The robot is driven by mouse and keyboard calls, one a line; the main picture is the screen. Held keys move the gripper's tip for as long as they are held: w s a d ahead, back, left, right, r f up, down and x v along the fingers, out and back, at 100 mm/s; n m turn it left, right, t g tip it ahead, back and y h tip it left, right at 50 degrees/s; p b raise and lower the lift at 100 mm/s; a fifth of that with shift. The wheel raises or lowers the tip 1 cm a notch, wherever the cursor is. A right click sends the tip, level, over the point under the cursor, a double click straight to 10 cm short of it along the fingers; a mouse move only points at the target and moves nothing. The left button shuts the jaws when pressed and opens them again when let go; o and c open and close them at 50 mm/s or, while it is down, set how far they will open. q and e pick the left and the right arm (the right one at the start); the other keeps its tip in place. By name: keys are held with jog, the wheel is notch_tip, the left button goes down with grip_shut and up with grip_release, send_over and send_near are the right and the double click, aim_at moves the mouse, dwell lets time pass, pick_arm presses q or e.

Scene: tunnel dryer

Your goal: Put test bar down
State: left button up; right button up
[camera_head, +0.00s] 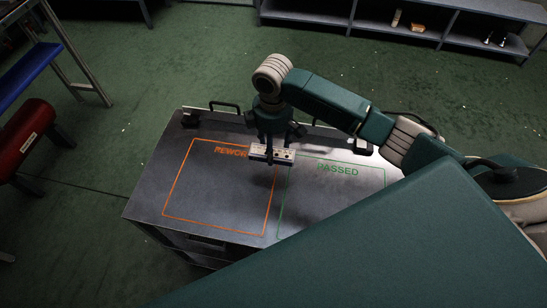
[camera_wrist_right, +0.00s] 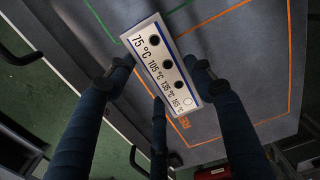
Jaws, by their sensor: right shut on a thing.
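My right gripper (camera_head: 270,148) is shut on the test bar (camera_head: 286,155) and holds it over the cart top, near the gap between the two marked zones. The bar is a pale block with temperature labels from 75 °C up. In the right wrist view, the bar (camera_wrist_right: 152,62) lies between the fingers; three of its spots are dark and the one at the highest label is white. The orange REWORK outline (camera_head: 179,178) is on the left and the green PASSED outline (camera_head: 280,215) on the right. My left gripper is not in view.
The dark cart top (camera_head: 150,193) is clear inside the visible parts of both outlines. Small dark blocks stand at its back corners, with a handle (camera_head: 225,105) behind.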

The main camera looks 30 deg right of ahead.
aim_at(273, 166)
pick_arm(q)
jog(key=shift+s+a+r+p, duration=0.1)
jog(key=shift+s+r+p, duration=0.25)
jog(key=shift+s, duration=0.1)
pick_arm(e)
jog(key=shift+f, duration=3.55)
jog(key=shift+f, duration=0.1)
jog(key=o, duration=1.2)
notch_tip(273, 166, up, 12)
jog(key=shift+r+b, duration=0.15)
jog(key=shift+b, duration=0.55)
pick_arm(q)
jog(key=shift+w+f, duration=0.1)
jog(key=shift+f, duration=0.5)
